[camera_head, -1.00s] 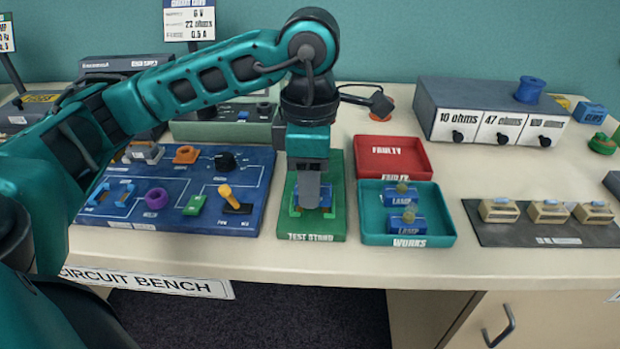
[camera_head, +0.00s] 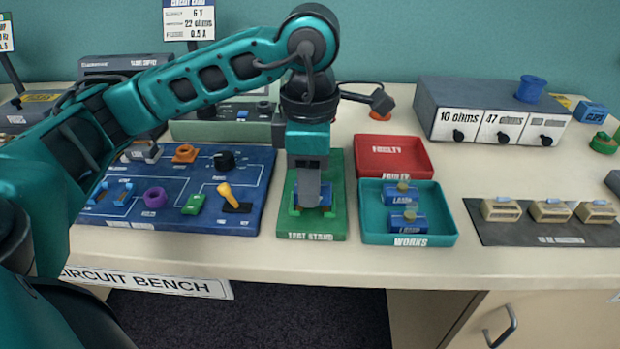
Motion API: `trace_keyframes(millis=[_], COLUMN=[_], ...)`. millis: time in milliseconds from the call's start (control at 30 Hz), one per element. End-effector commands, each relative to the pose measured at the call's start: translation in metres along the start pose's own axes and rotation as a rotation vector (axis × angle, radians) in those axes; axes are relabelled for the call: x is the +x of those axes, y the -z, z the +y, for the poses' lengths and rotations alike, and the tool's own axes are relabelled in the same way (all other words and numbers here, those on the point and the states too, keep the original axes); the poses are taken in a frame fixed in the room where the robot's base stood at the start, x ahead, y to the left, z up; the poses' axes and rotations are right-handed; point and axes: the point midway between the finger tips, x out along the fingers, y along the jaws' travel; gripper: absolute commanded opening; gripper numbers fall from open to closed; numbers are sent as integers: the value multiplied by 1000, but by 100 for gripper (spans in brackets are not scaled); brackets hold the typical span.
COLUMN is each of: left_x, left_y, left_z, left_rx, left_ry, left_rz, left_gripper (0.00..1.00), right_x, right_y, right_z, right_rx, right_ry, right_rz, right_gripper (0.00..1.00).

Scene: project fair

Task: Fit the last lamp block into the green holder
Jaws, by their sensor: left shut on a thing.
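The green test stand (camera_head: 335,215) lies near the bench's front edge, with a bright green holder (camera_head: 295,208) on it. My left gripper (camera_head: 307,192) points straight down over the holder, shut on a blue lamp block (camera_head: 326,197). The block is at the holder, mostly hidden behind the fingers, so I cannot tell whether it is fully seated. Two other blue lamp blocks, a rear one (camera_head: 402,198) and a front one (camera_head: 407,224), stand in the teal WORKS tray (camera_head: 440,226). My right gripper is not in view.
The blue circuit board (camera_head: 133,215) lies close on the left of the stand. The empty red FAULTY tray (camera_head: 402,158) is behind the WORKS tray. A resistor box (camera_head: 470,95) stands back right. A dark mat (camera_head: 500,236) holds several beige blocks.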

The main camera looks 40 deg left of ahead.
Motion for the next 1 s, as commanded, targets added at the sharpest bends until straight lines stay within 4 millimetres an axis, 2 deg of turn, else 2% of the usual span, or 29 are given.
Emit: trace_keyframes(millis=[1000], left_x=[0], left_y=[0], left_z=[0], left_rx=[0], left_ry=[0], left_rz=[0], left_gripper=[1], right_x=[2], right_y=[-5], right_z=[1], right_rx=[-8], right_ry=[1], right_rz=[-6], right_gripper=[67])
